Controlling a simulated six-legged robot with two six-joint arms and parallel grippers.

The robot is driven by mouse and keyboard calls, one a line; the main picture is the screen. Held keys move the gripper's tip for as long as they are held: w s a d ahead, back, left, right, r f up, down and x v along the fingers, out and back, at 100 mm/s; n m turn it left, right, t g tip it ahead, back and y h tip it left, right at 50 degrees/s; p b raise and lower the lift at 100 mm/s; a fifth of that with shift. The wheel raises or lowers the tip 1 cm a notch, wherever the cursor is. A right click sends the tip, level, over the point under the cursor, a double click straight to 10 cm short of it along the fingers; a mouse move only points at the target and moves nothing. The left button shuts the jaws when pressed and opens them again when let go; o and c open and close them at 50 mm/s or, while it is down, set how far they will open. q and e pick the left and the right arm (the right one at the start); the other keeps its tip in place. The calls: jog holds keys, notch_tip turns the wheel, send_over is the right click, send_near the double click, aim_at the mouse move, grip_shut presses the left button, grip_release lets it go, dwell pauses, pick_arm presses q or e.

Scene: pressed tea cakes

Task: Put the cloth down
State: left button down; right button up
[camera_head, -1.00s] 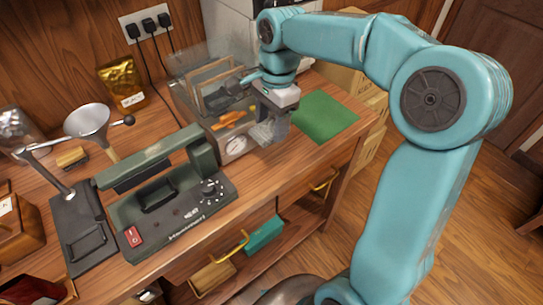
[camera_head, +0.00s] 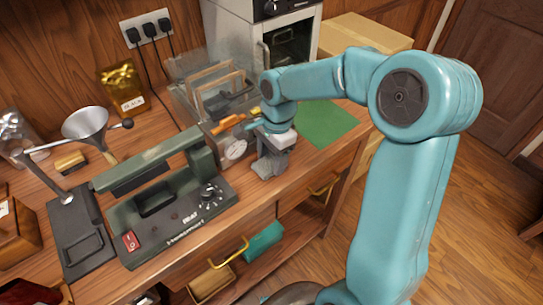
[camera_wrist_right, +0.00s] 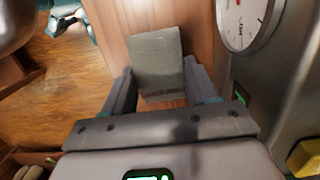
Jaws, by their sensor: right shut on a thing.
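The cloth (camera_wrist_right: 157,60) is a folded grey pad between the fingers of my right gripper in the right wrist view. My right gripper (camera_head: 270,160) is at the front part of the wooden workbench in the head view, just right of the round dial (camera_head: 236,149). It points down, shut on the cloth, and the cloth is mostly hidden there by the gripper. In the right wrist view the gripper (camera_wrist_right: 158,85) has one finger on each side of the cloth, with bench wood behind. I cannot tell whether the cloth touches the bench. My left gripper is not in view.
A green mat (camera_head: 325,124) lies flat and bare on the bench to the right. A clear-sided case (camera_head: 180,72) stands behind my gripper. A dark green press machine (camera_head: 165,200) stands to the left. Drawers with yellow handles (camera_head: 232,251) sit below the front edge.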

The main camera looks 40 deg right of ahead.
jog(key=o, duration=0.9)
jog(key=shift+f, duration=0.2)
jog(key=shift+o, duration=0.2)
jog(key=shift+r, duration=0.1)
jog(key=shift+r+p, duration=0.3)
notch_tip(320, 180, up, 12)
jog(key=d, duration=0.1)
jog(key=shift+d+f+p, duration=0.2)
jog(key=shift+d+p, duration=0.05)
jog(key=shift+p, duration=0.15)
jog(key=shift+s, duration=0.1)
